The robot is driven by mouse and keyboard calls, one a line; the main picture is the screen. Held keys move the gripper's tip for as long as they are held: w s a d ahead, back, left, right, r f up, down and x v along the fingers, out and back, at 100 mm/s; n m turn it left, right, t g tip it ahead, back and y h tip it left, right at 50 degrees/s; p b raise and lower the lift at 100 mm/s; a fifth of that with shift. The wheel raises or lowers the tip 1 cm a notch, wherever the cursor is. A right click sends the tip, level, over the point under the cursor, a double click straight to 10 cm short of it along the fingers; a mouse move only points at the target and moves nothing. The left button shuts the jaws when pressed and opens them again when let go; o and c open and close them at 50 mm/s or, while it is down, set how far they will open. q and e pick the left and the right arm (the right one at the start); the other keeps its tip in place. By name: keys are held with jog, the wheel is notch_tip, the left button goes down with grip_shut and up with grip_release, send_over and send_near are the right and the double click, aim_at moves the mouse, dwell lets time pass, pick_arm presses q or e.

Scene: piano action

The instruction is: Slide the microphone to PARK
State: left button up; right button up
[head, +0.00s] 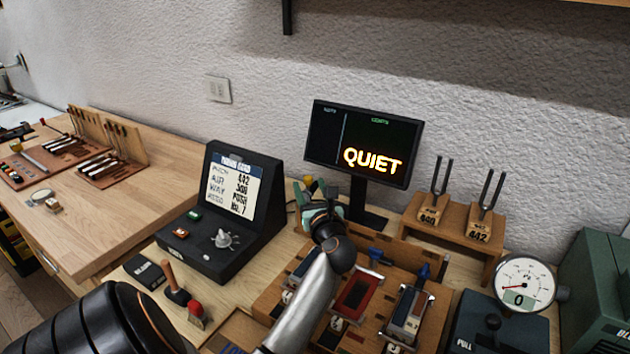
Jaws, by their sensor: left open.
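My left gripper (316,196) is at the back of the bench, just left of the monitor's stand, at the far edge of the wooden rack (262,303). Its fingers point away from me and are open. I cannot make out the microphone or a PARK mark; the gripper and my forearm cover part of the rack's back left. Whether the gripper touches anything there cannot be told. My right gripper is not in view.
A monitor (325,133) reading QUIET stands close behind the gripper. Tuning forks (487,192) on a wooden stand (418,236) and a round gauge (524,275) are to the right. A black console (205,262) is on the left. Little free room surrounds the gripper.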

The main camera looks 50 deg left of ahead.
pick_arm(q)
jog(key=shift+v, duration=2.65)
jog(key=shift+s, duration=0.1)
